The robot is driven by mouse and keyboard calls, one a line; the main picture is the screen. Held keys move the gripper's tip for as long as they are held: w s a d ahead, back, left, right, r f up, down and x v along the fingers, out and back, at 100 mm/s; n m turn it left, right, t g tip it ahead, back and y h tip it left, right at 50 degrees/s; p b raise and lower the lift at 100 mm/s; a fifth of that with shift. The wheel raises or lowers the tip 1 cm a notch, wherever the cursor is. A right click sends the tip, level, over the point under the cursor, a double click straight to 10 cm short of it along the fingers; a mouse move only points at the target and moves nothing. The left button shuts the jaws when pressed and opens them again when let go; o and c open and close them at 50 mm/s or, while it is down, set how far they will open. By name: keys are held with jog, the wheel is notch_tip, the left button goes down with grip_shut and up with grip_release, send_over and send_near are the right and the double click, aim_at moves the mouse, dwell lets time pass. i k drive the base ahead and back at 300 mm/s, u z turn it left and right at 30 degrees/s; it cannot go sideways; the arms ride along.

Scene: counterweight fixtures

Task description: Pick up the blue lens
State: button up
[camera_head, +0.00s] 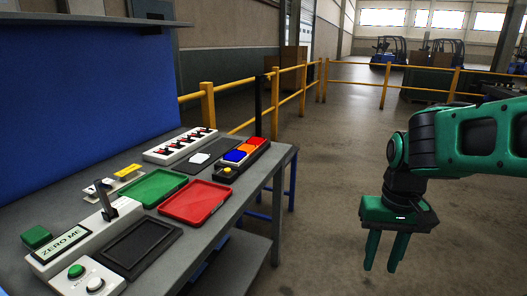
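The blue lens (235,156) sits in a dark holder (259,155) toward the far right end of the grey workbench, in a row with an orange lens (247,148) and a red lens (256,141). My gripper (384,262) hangs pointing down over the floor, to the right of the bench and well apart from the lenses. Its two green fingers are spread with a gap between them, and nothing is held.
On the workbench (262,177) are a green tray (153,188), a red tray (195,202), a white switch panel (180,146), a black pad (140,247) and a "ZERO ME" fixture (59,246). A yellow railing (290,105) stands behind. The floor between bench and gripper is clear.

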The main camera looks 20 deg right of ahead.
aim_at(235, 156)
jog(key=z, duration=0.05)
jog(key=i, duration=1.05)
jog(key=u, duration=0.05)
